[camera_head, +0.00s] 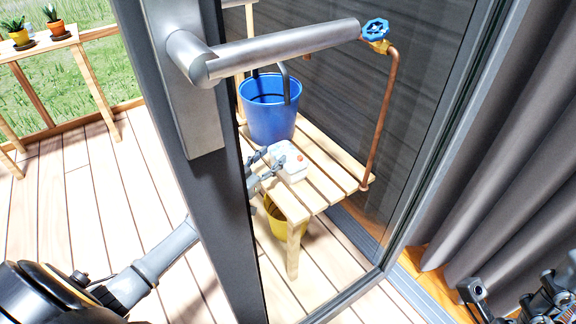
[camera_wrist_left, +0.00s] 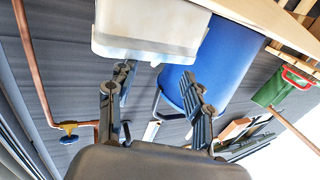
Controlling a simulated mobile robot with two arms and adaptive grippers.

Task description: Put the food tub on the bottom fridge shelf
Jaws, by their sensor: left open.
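The food tub (camera_head: 290,164), a small white box with a reddish spot on top, sits on a slatted wooden bench (camera_head: 325,180), seen through the glass door. In the left wrist view the pale tub (camera_wrist_left: 150,28) fills the top middle, its far parts cut off. My left gripper (camera_head: 268,164) is open beside the tub's left side in the head view; its fingers (camera_wrist_left: 158,72) point at the tub with nothing held. Dark jointed parts at the lower right look like my right gripper (camera_head: 545,300); its jaws are unclear. No fridge is in view.
The glass door's grey frame and handle (camera_head: 275,50) stand close in front. A blue bucket (camera_head: 268,108) is behind the tub, and a yellow bucket (camera_head: 279,217) is under the bench. A copper pipe (camera_head: 384,115) rises at the bench's right. Grey curtains (camera_head: 500,150) hang right.

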